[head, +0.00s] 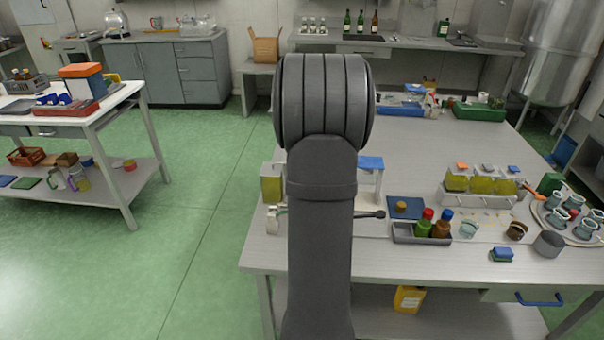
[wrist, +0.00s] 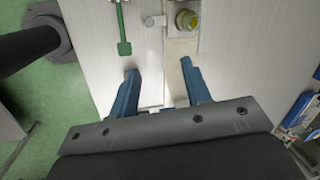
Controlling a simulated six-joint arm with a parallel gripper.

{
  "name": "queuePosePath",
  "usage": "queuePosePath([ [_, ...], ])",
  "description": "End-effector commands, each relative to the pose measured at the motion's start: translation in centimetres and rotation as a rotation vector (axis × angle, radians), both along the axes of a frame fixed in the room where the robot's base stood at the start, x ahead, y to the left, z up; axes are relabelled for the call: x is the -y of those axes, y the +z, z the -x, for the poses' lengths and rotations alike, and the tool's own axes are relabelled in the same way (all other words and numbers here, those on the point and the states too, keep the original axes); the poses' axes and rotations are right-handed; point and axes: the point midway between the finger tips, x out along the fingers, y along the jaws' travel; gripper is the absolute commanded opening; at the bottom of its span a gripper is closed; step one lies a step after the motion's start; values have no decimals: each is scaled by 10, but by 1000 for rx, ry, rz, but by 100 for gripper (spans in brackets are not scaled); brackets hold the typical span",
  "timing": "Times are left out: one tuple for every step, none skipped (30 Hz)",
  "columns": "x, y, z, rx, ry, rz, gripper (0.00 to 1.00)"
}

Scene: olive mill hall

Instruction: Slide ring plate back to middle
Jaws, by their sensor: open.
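In the wrist view my gripper (wrist: 161,74) is open, with its two blue fingers spread above the pale table top (wrist: 222,55) and nothing held between them. Ahead of the fingers, at the top edge of the wrist view, a small fixture with a round grey and yellow-green part (wrist: 187,19) sits on a beige strip (wrist: 176,62). This may be the ring plate, but it is cut off by the frame and I cannot tell for certain. A dark green handle-like piece (wrist: 124,47) lies to its left. In the head view my arm hides the gripper and the table area around it.
In the head view a grey tray with bottles (head: 422,236), a blue plate with a yellow piece (head: 405,207) and a rack of yellow-green jars (head: 478,190) stand right of my arm. A round tray of cups (head: 570,222) is farther right. The table's back middle is clear.

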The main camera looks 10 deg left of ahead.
Motion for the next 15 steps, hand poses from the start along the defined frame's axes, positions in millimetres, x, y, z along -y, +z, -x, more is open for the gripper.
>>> queuePosePath([
  [-10, -14, -6, -37, 51, 30, 44],
  [-14, -21, -8, -57, 80, 48, 44],
  [-19, -28, -10, -79, 112, 70, 44],
  [-22, -34, -12, -95, 136, 86, 44],
  [-26, -39, -13, -111, 157, 99, 44],
  [-29, -43, -15, -125, 180, 115, 44],
  [-30, -47, -15, -137, 195, 125, 44],
  [-32, -50, -16, -146, 206, 132, 44],
  [-34, -52, -16, -153, 218, 140, 44],
  [-34, -54, -17, -157, 224, 144, 44],
  [-35, -56, -17, -162, 228, 147, 44],
  [-35, -59, -17, -164, 231, 150, 44],
  [-35, -61, -17, -165, 232, 150, 44],
  [-35, -64, -17, -165, 232, 150, 44],
  [-35, -69, -16, -166, 231, 150, 44],
])
